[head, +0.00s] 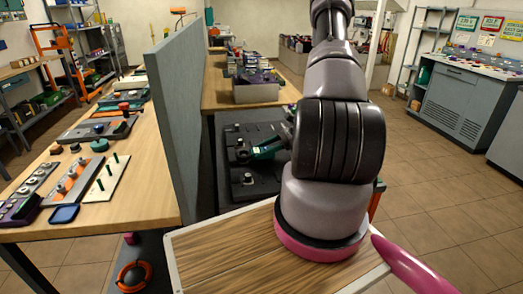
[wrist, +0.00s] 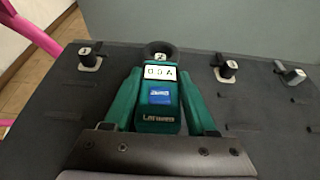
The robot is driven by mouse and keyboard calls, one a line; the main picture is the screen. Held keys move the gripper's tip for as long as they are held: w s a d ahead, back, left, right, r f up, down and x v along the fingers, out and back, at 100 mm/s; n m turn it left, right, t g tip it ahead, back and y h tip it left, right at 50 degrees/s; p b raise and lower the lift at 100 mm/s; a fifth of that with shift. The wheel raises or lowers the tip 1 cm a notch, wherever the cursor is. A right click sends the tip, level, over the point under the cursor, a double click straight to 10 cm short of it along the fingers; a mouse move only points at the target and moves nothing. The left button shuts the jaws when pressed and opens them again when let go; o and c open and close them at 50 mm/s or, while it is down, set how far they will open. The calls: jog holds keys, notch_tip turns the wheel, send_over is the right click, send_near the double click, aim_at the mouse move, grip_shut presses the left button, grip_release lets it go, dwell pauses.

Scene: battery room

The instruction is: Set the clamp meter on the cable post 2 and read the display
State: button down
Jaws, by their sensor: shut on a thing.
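The clamp meter (wrist: 161,116) is green, with a white display (wrist: 160,72) that seems to read "00A" and a blue label below it. It also shows in the head view (head: 268,147), low over the black board. My gripper (wrist: 161,92) is shut on its body from both sides. The meter's dark ring (wrist: 146,49) lies at the far end, and the pale top of a post, cable post 2 (wrist: 159,56), shows inside it. The ring looks to be around this post; how far down it sits I cannot tell.
A grey partition (head: 176,110) rises beside the board. A wooden bench (head: 150,185) with several parts stands left of it.

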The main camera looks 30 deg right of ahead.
jog(key=shift+f, duration=0.35)
jog(key=shift+c, duration=2.4)
grip_release()
jog(key=shift+v, duration=5.5)
